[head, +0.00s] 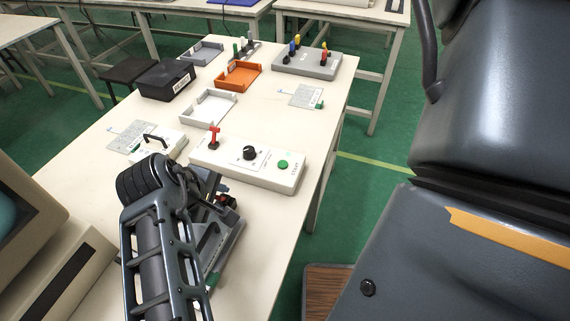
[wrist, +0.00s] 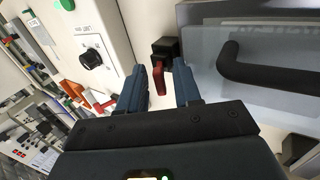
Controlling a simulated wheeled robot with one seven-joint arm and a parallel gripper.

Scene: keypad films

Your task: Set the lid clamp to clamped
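The lid clamp shows in the wrist view as a small black block with a red lever (wrist: 159,79). It stands beside a grey lid (wrist: 213,65) with a black bar handle (wrist: 265,72). My gripper (wrist: 162,82) is open, with one blue finger on each side of the red lever and gaps visible between them. In the head view my gripper (head: 222,190) is low over the near part of the table, by the grey lidded device (head: 226,246). My arm hides much of that device, and the clamp is hard to make out there.
A white control box (head: 240,168) with a red lever switch (head: 214,138), black knob (head: 250,153) and green button (head: 283,164) stands just beyond my gripper. A small box with a black handle (head: 155,140) is to its left. Trays and a black box (head: 165,80) stand farther back.

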